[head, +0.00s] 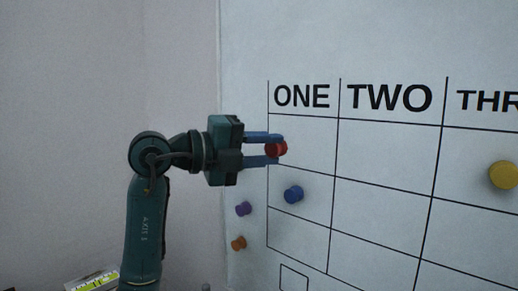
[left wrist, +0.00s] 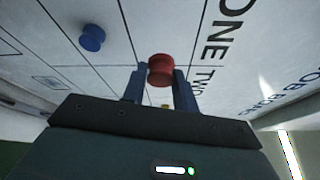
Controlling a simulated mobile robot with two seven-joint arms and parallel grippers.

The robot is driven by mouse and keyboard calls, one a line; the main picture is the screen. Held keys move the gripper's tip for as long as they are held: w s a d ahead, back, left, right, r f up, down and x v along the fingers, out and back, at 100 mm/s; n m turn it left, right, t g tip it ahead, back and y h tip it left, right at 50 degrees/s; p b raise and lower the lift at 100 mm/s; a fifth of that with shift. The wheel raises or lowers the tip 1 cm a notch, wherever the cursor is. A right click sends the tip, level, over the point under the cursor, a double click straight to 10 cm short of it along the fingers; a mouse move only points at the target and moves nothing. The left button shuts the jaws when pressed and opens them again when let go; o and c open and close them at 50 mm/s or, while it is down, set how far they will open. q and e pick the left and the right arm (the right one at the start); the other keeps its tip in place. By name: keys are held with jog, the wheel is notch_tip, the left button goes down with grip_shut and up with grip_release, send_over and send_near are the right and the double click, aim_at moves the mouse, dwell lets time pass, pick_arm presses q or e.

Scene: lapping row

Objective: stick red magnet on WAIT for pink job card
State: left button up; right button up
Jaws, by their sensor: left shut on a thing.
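A red magnet (head: 277,149) is held between the fingertips of my left gripper (head: 268,149), at the top cell under ONE on the white board (head: 300,230). In the left wrist view the red magnet (left wrist: 161,69) sits between the two blue fingers of my left gripper (left wrist: 160,82). I cannot tell whether the magnet touches the board. The headings ONE, TWO and part of a third show along the top of the grid. No WAIT label and no pink job card are visible. My right gripper is not in view.
A blue magnet (head: 293,194) is in the second cell under ONE. A purple magnet (head: 243,208) and an orange magnet (head: 239,243) are left of the grid. A yellow magnet (head: 503,174) is at the right. A yellow-and-white object (head: 92,281) shows at the bottom left.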

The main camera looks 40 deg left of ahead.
aim_at(303, 144)
pick_arm(q)
jog(key=shift+w+d+r+p, duration=0.15)
jog(key=shift+w+p, duration=0.45)
jog(key=shift+w, duration=1.8)
jog(key=shift+w+d, duration=0.1)
jog(key=shift+w, duration=0.65)
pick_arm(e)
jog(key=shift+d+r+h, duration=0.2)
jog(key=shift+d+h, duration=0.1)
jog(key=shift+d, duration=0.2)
pick_arm(q)
jog(key=o, duration=1)
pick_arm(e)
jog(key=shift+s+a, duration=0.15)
pick_arm(q)
jog(key=shift+s, duration=0.1)
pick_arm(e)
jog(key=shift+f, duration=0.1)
